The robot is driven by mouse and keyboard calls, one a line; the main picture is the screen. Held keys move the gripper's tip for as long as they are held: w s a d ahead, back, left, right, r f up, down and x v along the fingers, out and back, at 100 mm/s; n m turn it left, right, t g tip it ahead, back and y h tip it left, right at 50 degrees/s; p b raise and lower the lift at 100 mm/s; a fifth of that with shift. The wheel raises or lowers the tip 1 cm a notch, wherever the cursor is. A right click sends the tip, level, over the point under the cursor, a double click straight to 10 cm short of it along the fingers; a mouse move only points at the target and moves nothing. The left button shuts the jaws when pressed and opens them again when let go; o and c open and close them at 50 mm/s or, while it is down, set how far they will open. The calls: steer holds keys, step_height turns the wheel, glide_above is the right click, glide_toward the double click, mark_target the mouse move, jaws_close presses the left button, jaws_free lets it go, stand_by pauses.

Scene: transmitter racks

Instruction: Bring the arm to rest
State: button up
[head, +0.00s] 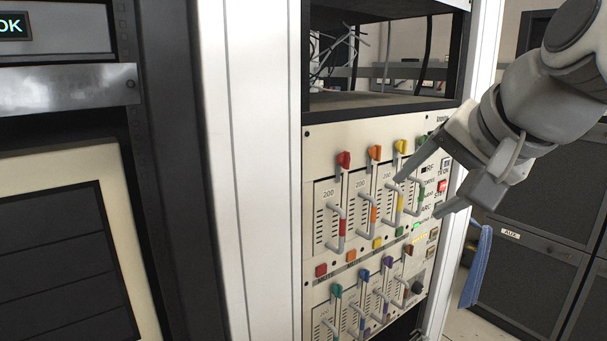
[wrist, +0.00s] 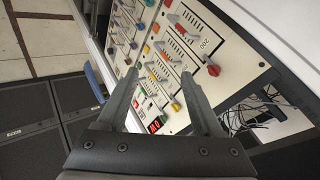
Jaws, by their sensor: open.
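My gripper (head: 417,195) is at the right of the head view, in front of the upper right part of a cream slider panel (head: 322,148). Its two fingers are spread apart with nothing between them. In the wrist view, the open fingers (wrist: 160,82) point at the same panel (wrist: 237,50), which looks tilted there. The fingers overlap the panel in both views, and I cannot tell whether they touch it. My arm (head: 545,95) comes in from the upper right. It hides part of the panel's right side.
The panel carries several coloured sliders with handles (head: 338,222) and a red button (head: 442,187). Above it is an open bay with loose cables (head: 345,48). A white rack post (head: 250,170) stands left. Dark cabinets (head: 530,260) and a blue cloth (head: 476,268) are at right.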

steer(key=s+f+n+g+h, duration=0.1)
steer(key=s+f+n, duration=0.3)
steer(key=f, duration=0.7)
steer(key=s+f+n+g+h, duration=0.1)
steer(key=s+f+n, duration=0.3)
steer(key=f, duration=0.7)
steer(key=shift+s+a+g+b, duration=0.4)
steer(key=shift+s+g, duration=0.3)
steer(key=shift+s, duration=0.25)
steer(key=shift+o, duration=0.2)
